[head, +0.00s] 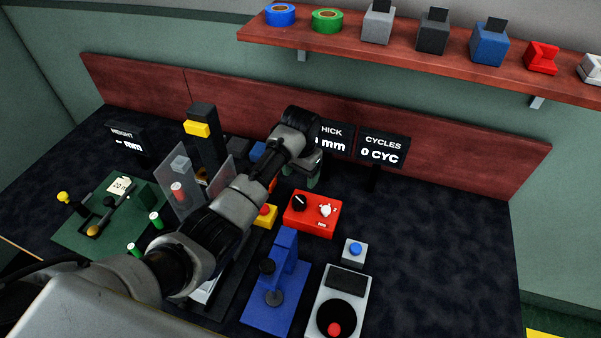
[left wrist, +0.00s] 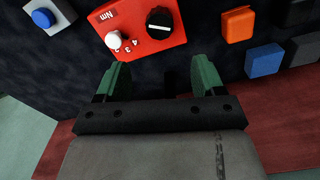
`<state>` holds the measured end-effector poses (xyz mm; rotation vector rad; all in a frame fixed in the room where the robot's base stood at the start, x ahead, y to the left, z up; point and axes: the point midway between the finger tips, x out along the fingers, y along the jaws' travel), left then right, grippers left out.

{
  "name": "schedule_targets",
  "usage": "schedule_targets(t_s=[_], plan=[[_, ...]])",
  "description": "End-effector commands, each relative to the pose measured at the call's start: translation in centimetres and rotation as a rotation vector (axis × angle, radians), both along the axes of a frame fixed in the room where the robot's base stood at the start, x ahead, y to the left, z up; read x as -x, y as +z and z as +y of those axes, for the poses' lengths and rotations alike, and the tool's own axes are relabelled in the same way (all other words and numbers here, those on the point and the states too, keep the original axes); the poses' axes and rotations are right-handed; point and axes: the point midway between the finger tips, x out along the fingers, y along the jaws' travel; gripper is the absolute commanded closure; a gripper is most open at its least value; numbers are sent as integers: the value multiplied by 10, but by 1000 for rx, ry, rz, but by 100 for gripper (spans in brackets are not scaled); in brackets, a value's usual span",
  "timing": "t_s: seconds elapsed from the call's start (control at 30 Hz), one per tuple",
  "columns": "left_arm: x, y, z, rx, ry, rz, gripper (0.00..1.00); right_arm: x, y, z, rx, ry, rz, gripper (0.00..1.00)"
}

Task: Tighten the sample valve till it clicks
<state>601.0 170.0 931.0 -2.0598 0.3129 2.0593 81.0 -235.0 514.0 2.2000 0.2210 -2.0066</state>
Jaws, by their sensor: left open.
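A red box (head: 312,226) marked Nm stands on the dark bench in the middle. It carries a black dial (head: 299,203) and a white knob (head: 326,210) with numbers beside it; which one is the sample valve I cannot tell for sure. In the left wrist view the red box (left wrist: 140,32) shows its black dial (left wrist: 159,22) and white knob (left wrist: 114,39). My left gripper (left wrist: 160,80) is open and empty, its green fingers apart and clear of the box. In the head view it (head: 305,176) is just behind the box, partly hidden by its own wrist.
A blue press stand (head: 268,310), a grey unit with a black disc (head: 345,290) and a blue-button box (head: 354,252) stand in front. The CYCLES display (head: 383,148) reads 0 CYC. A shelf (head: 420,58) runs above. The bench at right is clear.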

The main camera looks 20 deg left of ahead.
Motion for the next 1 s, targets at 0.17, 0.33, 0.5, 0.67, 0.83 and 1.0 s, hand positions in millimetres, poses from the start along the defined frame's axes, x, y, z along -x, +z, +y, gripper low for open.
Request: schedule_targets(t_s=[0.17, 0.33, 0.5, 0.67, 0.83, 1.0], plan=[[0, 0, 0, 0, 9, -1, 31, 0, 0, 0, 0, 0, 0, 45], [-2, 1, -5, 11, 267, -14, 31, 0, -4, 0, 0, 0, 0, 45], [0, -1, -4, 13, 716, -12, 31, 0, -8, 0, 0, 0, 0, 45], [5, -5, -1, 5, 990, -1, 31, 0, -9, 0, 0, 0, 0, 45], [6, -15, 1, -3, 1052, 4, 31, 0, -8, 0, 0, 0, 0, 45], [7, -45, 1, -4, 1049, 5, 31, 0, -8, 0, 0, 0, 0, 45]])
